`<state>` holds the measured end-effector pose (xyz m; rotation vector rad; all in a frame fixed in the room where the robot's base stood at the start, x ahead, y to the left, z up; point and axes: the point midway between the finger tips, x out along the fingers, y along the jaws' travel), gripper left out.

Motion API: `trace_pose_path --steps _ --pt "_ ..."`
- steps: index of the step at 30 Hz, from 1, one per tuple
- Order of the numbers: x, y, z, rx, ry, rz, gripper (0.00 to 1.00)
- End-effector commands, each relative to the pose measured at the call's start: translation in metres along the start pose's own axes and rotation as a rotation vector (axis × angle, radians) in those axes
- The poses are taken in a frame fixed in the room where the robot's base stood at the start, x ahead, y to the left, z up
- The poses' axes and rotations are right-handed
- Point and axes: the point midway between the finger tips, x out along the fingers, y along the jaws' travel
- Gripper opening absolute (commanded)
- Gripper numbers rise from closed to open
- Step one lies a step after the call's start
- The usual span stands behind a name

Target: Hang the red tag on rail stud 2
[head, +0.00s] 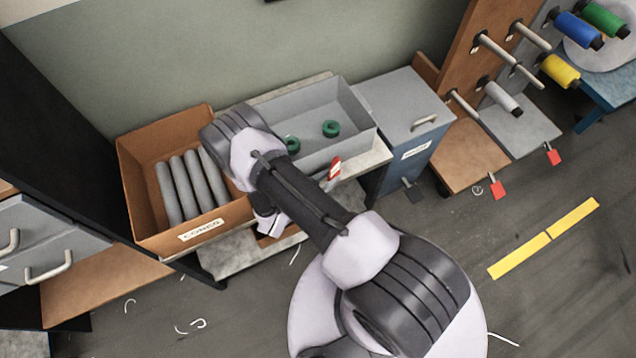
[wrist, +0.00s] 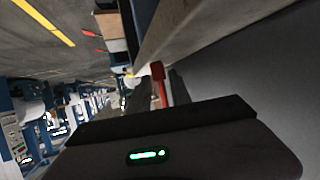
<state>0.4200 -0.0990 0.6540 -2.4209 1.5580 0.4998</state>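I cannot make out a numbered rail stud.
The grey bin (head: 360,110) holds green rings. A blue-grey cabinet (head: 400,160) stands right of it. Floor is open by the yellow stripe (head: 545,238).

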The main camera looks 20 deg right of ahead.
Motion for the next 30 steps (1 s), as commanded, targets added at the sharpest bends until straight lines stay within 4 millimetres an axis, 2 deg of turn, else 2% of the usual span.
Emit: trace_pose_path --steps 1,9,14,16,17,19,22,24,26,27,30 --pt "-0.013 -0.001 -0.003 -0.003 0.000 -0.005 0.25" --pt "-0.074 -0.001 -0.003 0.000 0.001 -0.005 0.25" --pt "-0.095 -0.001 -0.002 -0.001 0.000 -0.001 0.25" --pt "-0.101 -0.004 -0.013 -0.006 -0.005 0.022 0.25" --pt "-0.105 -0.007 -0.024 -0.013 -0.011 0.046 0.25" --pt "-0.117 -0.014 -0.063 -0.047 -0.050 0.128 0.25" --pt "-0.143 -0.010 -0.138 -0.124 -0.191 0.270 0.25" --pt "-0.166 0.002 -0.188 -0.180 -0.344 0.326 0.25" --pt "-0.188 0.017 -0.226 -0.222 -0.500 0.327 0.25" --pt "-0.205 0.028 -0.249 -0.245 -0.609 0.298 0.25" --pt "-0.250 0.054 -0.297 -0.289 -0.852 0.108 0.25"
